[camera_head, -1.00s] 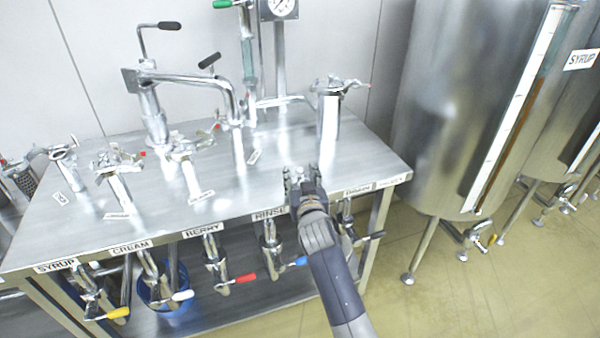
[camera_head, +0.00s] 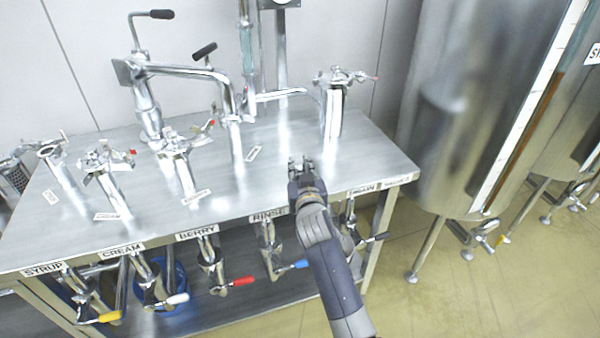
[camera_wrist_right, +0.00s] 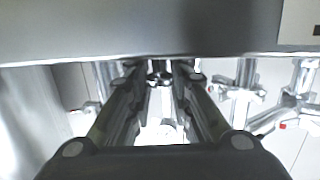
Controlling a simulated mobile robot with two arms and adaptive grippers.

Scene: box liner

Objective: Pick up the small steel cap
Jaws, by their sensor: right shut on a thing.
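A small steel cap (camera_wrist_right: 160,79) shows between the fingertips of my right gripper in the right wrist view. My right gripper (camera_head: 301,163) is shut on it, with the fingers on either side. In the head view the gripper appears over the right part of the steel table (camera_head: 225,190), left of a steel post. The cap is too small to make out there, and its clearance from the table cannot be judged. My left gripper is not in view.
Several steel valve fittings (camera_head: 115,190) stand on the table. A tall steel post (camera_head: 333,110) with a clamp top is behind my gripper. Handled valves (camera_head: 225,285) hang below the front edge. A large steel tank (camera_head: 450,110) stands at right.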

